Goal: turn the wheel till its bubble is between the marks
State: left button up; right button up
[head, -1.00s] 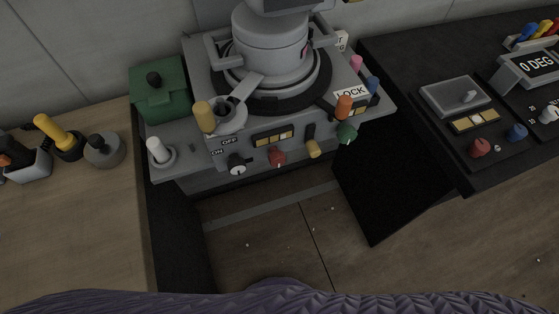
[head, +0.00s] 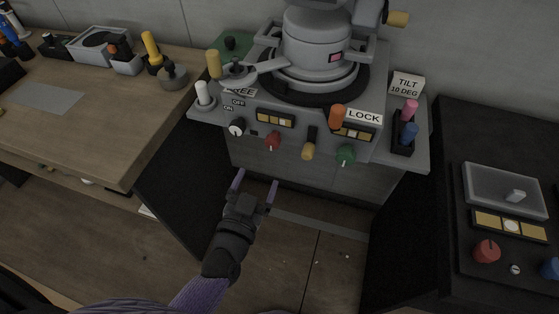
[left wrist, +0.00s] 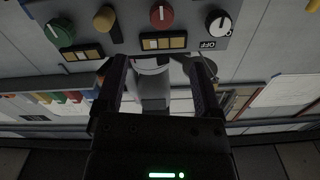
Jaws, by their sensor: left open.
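A console (head: 330,160) carries a red knob (head: 272,141) under a left yellow gauge strip (head: 275,118), and a green knob (head: 345,154) under a right strip (head: 353,132). A yellow handle (head: 309,150) hangs between them. Which one is the task's wheel is not clear, and the bubbles are too small to read against their marks. My left gripper (head: 255,184) is open and empty, below and in front of the console's front face. The left wrist view shows the red knob (left wrist: 162,15), green knob (left wrist: 60,32) and gauge strip (left wrist: 164,42) beyond the open fingers (left wrist: 157,64). My right gripper is out of view.
A grey round instrument (head: 318,45) with handles tops the console. An orange LOCK lever (head: 337,117) and a black and white switch dial (head: 237,127) are on the panel. A wooden bench (head: 90,130) stands left, a dark bench (head: 470,130) right. The floor between is clear.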

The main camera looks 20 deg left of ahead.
aim_at(270, 146)
pick_arm(q)
jog(key=w+b, duration=0.2)
jog(key=w, duration=0.7)
jog(key=shift+f, duration=0.15)
jog(key=shift+w+a, duration=0.1)
jog(key=shift+w, duration=0.3)
jog(key=shift+b, duration=0.3)
jog(key=shift+f, duration=0.15)
grip_shut()
